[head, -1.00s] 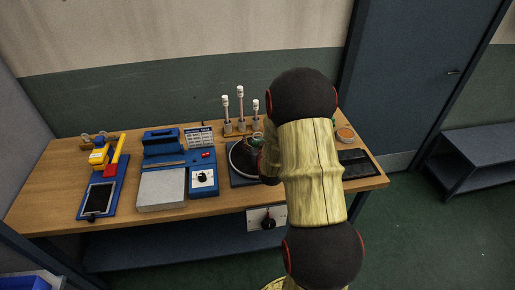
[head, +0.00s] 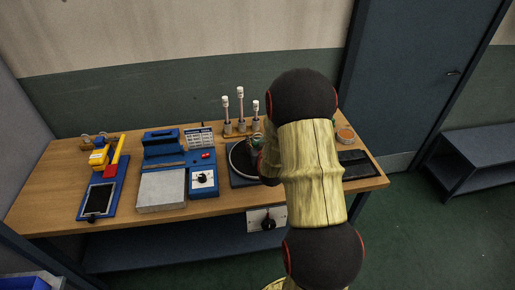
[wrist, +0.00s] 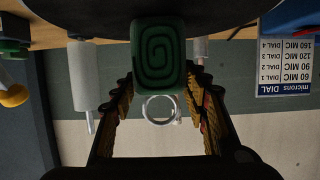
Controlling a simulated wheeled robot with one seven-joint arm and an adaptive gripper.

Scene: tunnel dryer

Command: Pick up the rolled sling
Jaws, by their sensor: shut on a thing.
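The rolled sling (wrist: 158,57) is a dark green roll with a spiral end, seen in the wrist view. My gripper (wrist: 159,82) has one finger on each side of it and is shut on it. The roll overlaps the edge of a dark round plate (wrist: 230,12); I cannot tell whether they touch. In the head view my arm hides most of the gripper and the sling, beside the round plate (head: 240,160) on the bench.

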